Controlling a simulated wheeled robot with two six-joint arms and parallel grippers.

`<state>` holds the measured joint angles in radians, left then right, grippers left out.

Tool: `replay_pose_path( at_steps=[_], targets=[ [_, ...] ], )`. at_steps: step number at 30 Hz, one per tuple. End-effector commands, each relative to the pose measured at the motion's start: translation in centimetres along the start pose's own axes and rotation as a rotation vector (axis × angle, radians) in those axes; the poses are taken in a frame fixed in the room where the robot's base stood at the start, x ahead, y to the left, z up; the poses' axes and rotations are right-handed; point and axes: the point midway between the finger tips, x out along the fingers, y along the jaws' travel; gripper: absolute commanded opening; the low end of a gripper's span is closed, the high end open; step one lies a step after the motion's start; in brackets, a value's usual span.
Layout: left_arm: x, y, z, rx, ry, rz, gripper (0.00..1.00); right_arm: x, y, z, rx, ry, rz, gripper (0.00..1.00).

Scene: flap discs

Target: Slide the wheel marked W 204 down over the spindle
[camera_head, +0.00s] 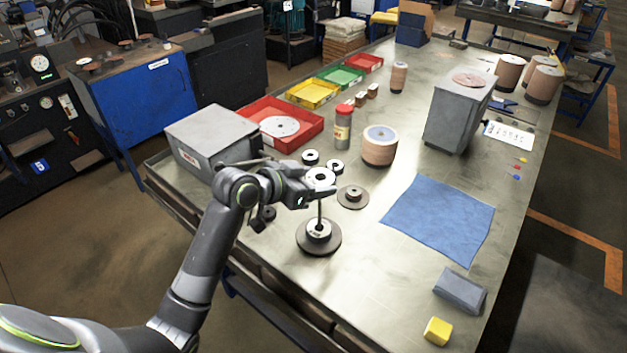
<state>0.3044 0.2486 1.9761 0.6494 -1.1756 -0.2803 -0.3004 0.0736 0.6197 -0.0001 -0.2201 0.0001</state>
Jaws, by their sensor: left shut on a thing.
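My left gripper (318,190) is shut on a small wheel (319,175) with a white face and a dark centre. It holds the wheel at the top of the thin upright spindle (320,210). I cannot tell whether the spindle's tip is inside the wheel's hole. The spindle rises from a round dark base (318,247), where another white-faced wheel (318,230) sits around its foot. The held wheel's marking is too small to read. Other small wheels (310,157) (335,167) lie just behind the gripper. My right gripper is out of view.
A grey disc with a hub (352,196) lies right of the spindle. A grey box (208,138) and a red tray (281,124) stand behind left. A stack of discs (380,147) and a red-capped can (343,128) stand behind.

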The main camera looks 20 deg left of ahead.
Motion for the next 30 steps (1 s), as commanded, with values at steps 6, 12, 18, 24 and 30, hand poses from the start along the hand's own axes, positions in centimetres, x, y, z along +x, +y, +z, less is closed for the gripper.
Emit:
replay_pose_path(
  at_steps=[6, 12, 18, 24, 30],
  targets=[
    [0.2, 0.0, 0.3, 0.000, 0.001, 0.000, 0.35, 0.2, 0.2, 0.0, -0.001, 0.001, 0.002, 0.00],
    [0.4, 0.0, 0.8, 0.000, 0.001, 0.000, 0.35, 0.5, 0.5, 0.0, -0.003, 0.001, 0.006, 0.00],
    [0.6, 0.0, 1.2, 0.000, 0.001, 0.000, 0.35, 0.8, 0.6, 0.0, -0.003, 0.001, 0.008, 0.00],
    [0.8, 0.0, 1.7, -0.001, 0.002, 0.000, 0.35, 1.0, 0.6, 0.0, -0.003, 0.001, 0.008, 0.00],
    [1.1, 0.0, 2.1, 0.000, 0.002, 0.000, 0.35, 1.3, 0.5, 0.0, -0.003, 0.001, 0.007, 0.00]
  ],
)
